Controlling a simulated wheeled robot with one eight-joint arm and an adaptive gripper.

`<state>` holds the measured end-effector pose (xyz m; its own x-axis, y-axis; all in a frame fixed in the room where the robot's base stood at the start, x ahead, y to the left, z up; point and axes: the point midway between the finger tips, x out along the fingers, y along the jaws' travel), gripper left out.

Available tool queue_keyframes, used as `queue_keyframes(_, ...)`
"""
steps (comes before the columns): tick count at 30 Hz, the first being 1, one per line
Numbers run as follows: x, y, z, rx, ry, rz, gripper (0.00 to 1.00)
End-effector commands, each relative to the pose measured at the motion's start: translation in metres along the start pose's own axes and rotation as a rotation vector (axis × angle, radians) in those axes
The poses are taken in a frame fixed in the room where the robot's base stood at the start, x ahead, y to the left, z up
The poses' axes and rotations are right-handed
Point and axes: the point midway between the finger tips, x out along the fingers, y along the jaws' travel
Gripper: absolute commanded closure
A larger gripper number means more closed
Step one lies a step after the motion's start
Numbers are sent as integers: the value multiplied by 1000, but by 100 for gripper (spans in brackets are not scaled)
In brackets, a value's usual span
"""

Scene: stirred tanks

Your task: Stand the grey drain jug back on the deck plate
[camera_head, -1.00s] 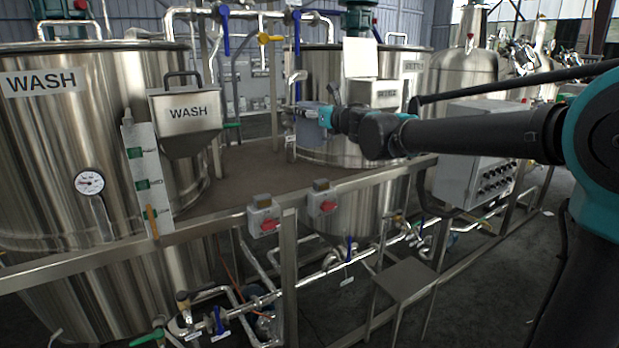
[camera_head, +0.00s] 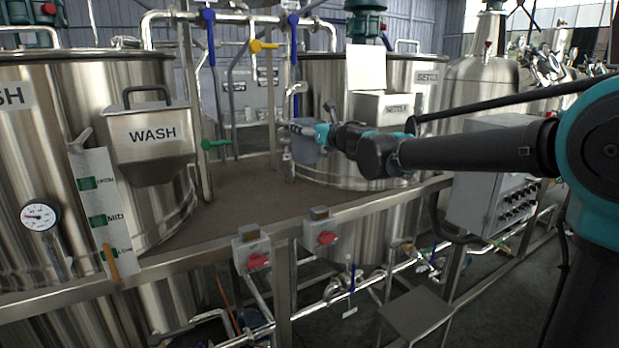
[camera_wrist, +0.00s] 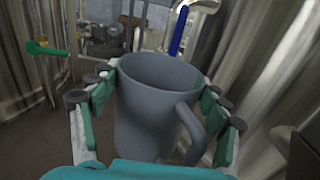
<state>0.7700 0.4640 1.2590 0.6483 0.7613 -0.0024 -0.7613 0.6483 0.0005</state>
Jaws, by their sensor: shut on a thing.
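The grey drain jug (camera_wrist: 150,115) is in my gripper (camera_wrist: 158,105) in the wrist view. The fingers with green pads lie on both sides of its body. The jug looks close to upright, mouth up and empty as far as I can see, with its handle at the lower right. In the head view the jug (camera_head: 306,154) is partly hidden behind my gripper (camera_head: 302,130), in front of the SETTLE tank (camera_head: 330,90). The brown deck plate (camera_head: 240,185) spreads below and left of it. I cannot tell whether the jug's base touches the plate.
The WASH tank (camera_head: 60,120) with its WASH hopper (camera_head: 152,145) stands left. Pipes with a green-handled valve (camera_head: 215,144) rise behind the plate. Two red-knobbed switch boxes (camera_head: 252,250) sit on the front rail. The middle of the plate is bare.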

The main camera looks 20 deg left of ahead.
Motion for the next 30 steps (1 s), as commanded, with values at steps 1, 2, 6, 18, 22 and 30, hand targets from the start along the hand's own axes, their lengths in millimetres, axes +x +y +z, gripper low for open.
queue_keyframes(1, 1, 0, -13, 0, 0, 0, 84)
queue_keyframes(2, 1, 0, -20, 0, 0, 0, 84)
queue_keyframes(6, 1, 0, -54, 0, 0, 0, 84)
queue_keyframes(18, 1, 0, -110, 0, 0, 0, 84)
queue_keyframes(22, 1, 0, -126, 0, 0, 0, 84)
queue_keyframes(30, 0, 0, -146, 0, 0, 0, 84)
